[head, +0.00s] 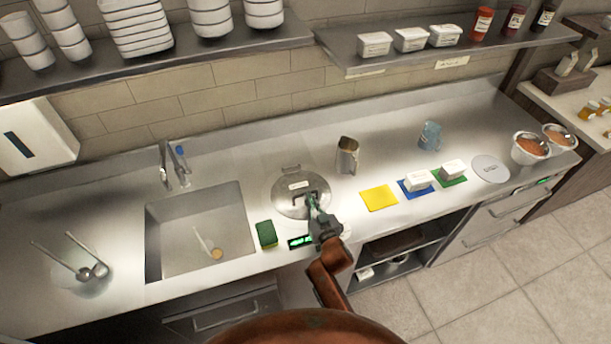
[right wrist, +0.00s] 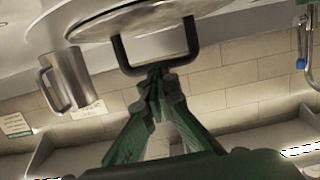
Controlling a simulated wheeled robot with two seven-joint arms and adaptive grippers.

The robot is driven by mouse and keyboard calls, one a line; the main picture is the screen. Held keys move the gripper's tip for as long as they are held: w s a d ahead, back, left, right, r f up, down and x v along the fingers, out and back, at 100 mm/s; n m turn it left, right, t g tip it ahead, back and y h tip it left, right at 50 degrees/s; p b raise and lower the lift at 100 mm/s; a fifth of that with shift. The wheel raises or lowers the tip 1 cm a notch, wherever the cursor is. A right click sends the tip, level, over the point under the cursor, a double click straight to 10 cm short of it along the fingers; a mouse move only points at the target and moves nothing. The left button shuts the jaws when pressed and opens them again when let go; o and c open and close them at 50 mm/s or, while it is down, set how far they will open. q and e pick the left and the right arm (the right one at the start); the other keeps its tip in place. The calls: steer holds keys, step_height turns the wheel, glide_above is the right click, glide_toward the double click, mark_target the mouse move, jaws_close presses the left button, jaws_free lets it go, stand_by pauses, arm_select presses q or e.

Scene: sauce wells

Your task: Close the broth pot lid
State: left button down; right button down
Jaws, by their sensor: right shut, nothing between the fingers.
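The broth pot lid (head: 284,203) is a round steel disc with a white label and a dark bar handle, at the middle of the counter. It looks down over the pot in the head view; I cannot tell whether it sits fully flat. In the right wrist view the lid (right wrist: 140,22) fills the top, with its black handle (right wrist: 193,42) below it. My right gripper (head: 312,203) is over the lid's near part. Its fingers (right wrist: 158,75) are shut, empty, with tips at the handle's bar; contact is unclear. My left gripper is not in view.
A steel jug (head: 347,156) stands right of the lid and a green sponge (head: 266,234) lies left of it. The sink (head: 185,240) is further left. Yellow (head: 379,198), blue and green mats lie to the right, the latter two with white blocks. A shelf (head: 400,50) hangs above.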

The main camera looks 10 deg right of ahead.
steer(key=shift+r, duration=0.1)
step_height(320, 180, up, 5)
steer(key=p, duration=0.5)
steer(key=f+b+v, duration=0.1)
steer(key=v, duration=0.9)
steer(key=shift+s+f+b, duration=0.3)
steer(key=shift+s+f, duration=0.15)
steer(key=shift+f, duration=0.2)
steer(key=shift+d, duration=0.1)
